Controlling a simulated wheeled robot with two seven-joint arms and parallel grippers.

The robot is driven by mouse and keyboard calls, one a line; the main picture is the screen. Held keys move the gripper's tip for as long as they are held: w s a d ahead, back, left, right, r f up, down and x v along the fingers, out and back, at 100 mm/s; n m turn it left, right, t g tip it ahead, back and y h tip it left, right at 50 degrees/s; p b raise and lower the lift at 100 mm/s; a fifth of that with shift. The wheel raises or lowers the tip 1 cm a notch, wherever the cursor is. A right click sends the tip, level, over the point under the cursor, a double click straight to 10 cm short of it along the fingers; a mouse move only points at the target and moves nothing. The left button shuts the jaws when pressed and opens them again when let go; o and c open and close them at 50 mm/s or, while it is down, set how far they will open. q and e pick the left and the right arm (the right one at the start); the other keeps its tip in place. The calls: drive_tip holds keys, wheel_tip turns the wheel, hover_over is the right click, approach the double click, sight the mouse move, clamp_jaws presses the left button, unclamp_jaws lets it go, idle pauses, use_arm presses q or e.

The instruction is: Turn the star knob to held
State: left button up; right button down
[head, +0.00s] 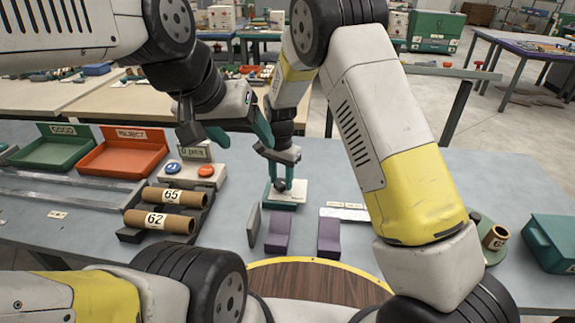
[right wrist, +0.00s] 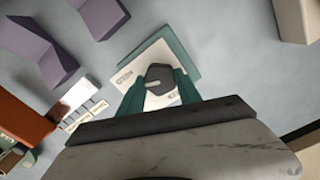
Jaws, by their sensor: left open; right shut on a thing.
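The star knob (right wrist: 160,79) is dark with a light pointer mark and sits on a white plate (right wrist: 151,57) over a green base. In the head view the plate (head: 293,191) stands near the table's middle. My right gripper (right wrist: 160,84) is shut on the star knob, one green finger on each side. In the head view my right gripper (head: 280,181) reaches down onto the knob from above. My left gripper (head: 240,135) is open and empty, above the table, up and left of the knob.
Two purple blocks (head: 278,231) stand in front of the knob. Cardboard tubes (head: 165,196) lie on a dark rack at left, near a counter box (head: 196,153). Green and orange trays (head: 122,155) stand behind. A green bin (head: 552,243) is at far right.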

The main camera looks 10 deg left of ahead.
sight(281, 182)
drive_tip(key=shift+r+m, duration=0.1)
drive_tip(key=shift+m, duration=0.5)
drive_tip(key=c, duration=0.8)
unclamp_jaws()
drive_tip(key=shift+c, duration=0.2)
wheel_tip(281, 182, up, 7)
drive_tip(key=shift+r, duration=0.35)
